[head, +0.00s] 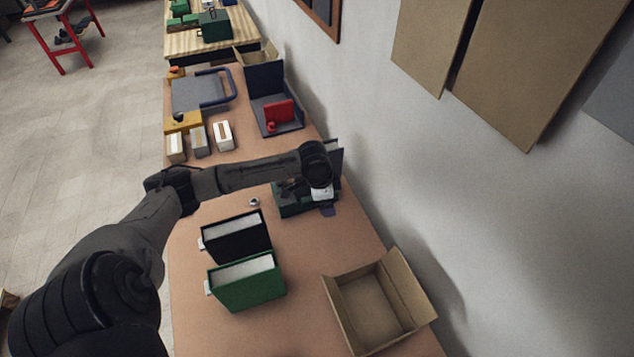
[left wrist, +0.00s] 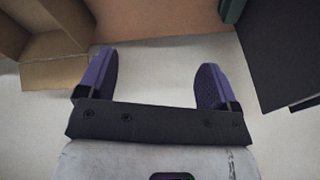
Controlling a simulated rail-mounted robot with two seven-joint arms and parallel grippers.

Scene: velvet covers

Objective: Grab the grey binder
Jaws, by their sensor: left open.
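My left gripper (head: 325,206) hangs at the far end of my arm, over the wall side of the table. Its two purple fingers are apart, with nothing between them, in the left wrist view (left wrist: 155,80). A black or very dark grey binder (head: 236,240) stands upright on the table, left of and nearer than the gripper. A green binder (head: 247,285) stands just in front of it. No clearly lighter grey binder shows. A dark flat panel (left wrist: 285,45) fills the right of the left wrist view; I cannot tell what it is.
An open cardboard box (head: 378,305) sits at the near right; it also shows in the left wrist view (left wrist: 55,75). A green object (head: 293,205) lies partly hidden beneath the gripper. The wall (head: 370,120) runs close along the right. Small cartons (head: 223,135) stand farther back.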

